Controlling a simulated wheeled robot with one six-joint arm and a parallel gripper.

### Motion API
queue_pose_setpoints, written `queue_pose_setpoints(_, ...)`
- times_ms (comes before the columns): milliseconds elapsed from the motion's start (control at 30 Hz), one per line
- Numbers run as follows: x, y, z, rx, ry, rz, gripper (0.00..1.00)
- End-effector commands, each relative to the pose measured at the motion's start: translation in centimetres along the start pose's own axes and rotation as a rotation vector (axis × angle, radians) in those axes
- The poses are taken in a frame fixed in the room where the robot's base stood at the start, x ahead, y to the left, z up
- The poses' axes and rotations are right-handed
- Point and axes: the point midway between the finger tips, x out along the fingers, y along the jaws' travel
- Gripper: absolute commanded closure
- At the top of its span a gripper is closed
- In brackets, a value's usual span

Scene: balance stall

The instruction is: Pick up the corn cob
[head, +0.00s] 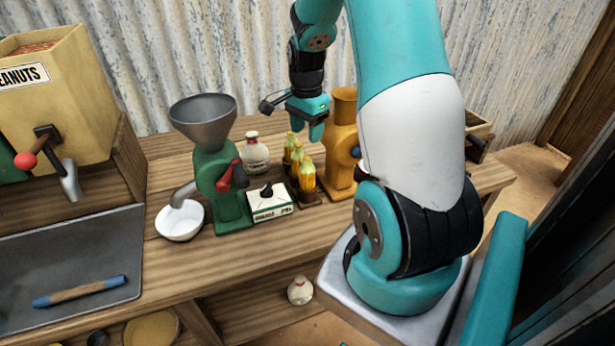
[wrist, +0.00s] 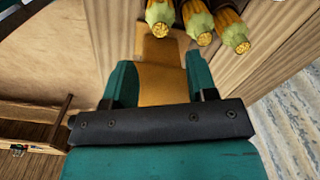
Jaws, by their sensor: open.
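Several yellow corn cobs (head: 307,176) with green tips stand upright in a row in a dark holder (head: 312,198) on the wooden counter. In the wrist view, three cobs (wrist: 198,20) show at the top edge, beyond the fingertips. My gripper (head: 310,128) is above the counter, above and slightly behind the cobs, pointing down. In the wrist view my gripper (wrist: 163,85) is open, with an orange surface showing between its two teal fingers and no cob between them.
An orange machine (head: 343,150) stands close to the right of the cobs. A green grinder (head: 220,190) with a grey funnel, a white bowl (head: 180,221), a small box (head: 270,205) and a round bottle (head: 254,155) are to the left. A corrugated wall (head: 200,50) is behind.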

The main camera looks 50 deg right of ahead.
Motion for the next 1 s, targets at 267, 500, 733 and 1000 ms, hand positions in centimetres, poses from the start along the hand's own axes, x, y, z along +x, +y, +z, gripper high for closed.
queue_pose_setpoints(267,4.6,0.0,0.1,-0.003,-0.002,0.002,0.48)
queue_pose_setpoints(500,6.3,0.1,0.0,-0.003,-0.003,0.003,0.48)
queue_pose_setpoints(733,9.6,0.1,-0.2,-0.004,-0.002,0.003,0.48)
queue_pose_setpoints(1000,10.4,0.0,-0.2,-0.004,0.000,-0.001,0.48)
